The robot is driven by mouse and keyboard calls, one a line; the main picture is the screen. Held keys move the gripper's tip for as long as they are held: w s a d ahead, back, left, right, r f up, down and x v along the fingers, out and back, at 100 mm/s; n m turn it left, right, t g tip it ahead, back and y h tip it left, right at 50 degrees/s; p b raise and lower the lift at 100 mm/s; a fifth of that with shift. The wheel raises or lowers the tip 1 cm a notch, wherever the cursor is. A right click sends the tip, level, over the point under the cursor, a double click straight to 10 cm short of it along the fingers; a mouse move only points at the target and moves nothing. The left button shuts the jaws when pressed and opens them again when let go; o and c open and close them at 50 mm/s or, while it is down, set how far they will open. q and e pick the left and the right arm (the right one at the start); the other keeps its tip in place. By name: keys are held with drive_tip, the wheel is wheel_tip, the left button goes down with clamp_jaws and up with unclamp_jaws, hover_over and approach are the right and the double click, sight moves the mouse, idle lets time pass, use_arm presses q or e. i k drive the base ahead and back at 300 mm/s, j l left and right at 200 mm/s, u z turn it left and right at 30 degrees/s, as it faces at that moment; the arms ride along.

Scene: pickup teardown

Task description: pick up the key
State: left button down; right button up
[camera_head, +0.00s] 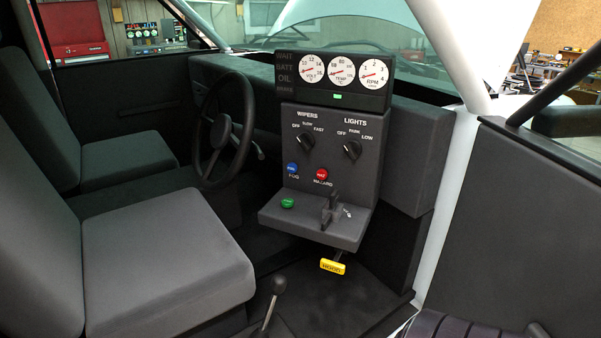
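A small pale metallic item that looks like the key (347,212) is on the ledge (300,222) at the foot of the dashboard's control panel. It is just to the right of a dark upright lever or switch (331,207). It is too small to tell whether it lies flat or sits in a slot. Neither of my grippers can be made out in the head view.
A yellow HOOD handle (332,266) hangs below. The steering wheel (223,132) and grey seat (160,260) are left; a gear lever (278,287) stands below.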

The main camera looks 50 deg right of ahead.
sight(333, 197)
drive_tip(key=z, duration=1.85)
drive_tip(key=u, duration=3.15)
drive_tip(key=z, duration=3.15)
drive_tip(key=i+j+u, duration=0.15)
drive_tip(key=u, duration=0.15)
drive_tip(key=i, duration=0.05)
